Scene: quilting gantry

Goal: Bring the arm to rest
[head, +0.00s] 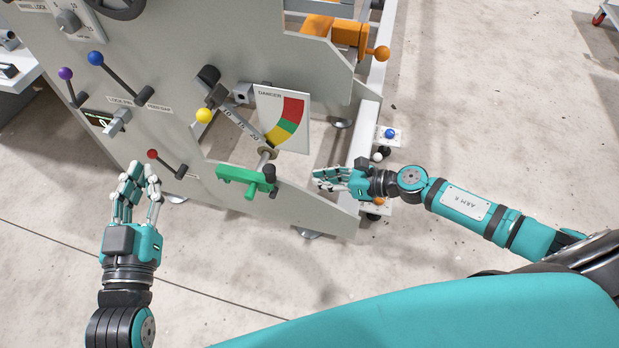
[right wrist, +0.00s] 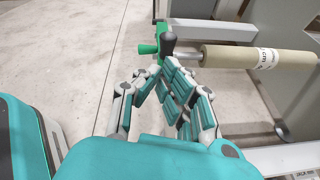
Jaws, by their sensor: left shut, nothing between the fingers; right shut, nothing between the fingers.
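My right gripper (head: 318,178) is shut and empty beside the lower edge of the grey machine plate. Its fingers also show in the right wrist view (right wrist: 148,84). They point toward a green crank handle (head: 243,176) with a dark knob, which also shows there (right wrist: 150,48). In the head view there is a gap between them. My left gripper (head: 142,174) is shut and empty, near a red-knobbed lever (head: 166,164). An arm marked with numbers (head: 236,124) slants from a black pivot toward a red, yellow and green DANGER gauge (head: 290,122). A yellow knob (head: 203,116) sits beside it.
Levers with purple (head: 65,73) and blue (head: 95,58) knobs stick out of the plate (head: 185,70). An orange part with a ball knob (head: 382,53) is at the top. A beige roller (right wrist: 250,57) lies beyond my right fingers. The floor (head: 480,120) at right is clear.

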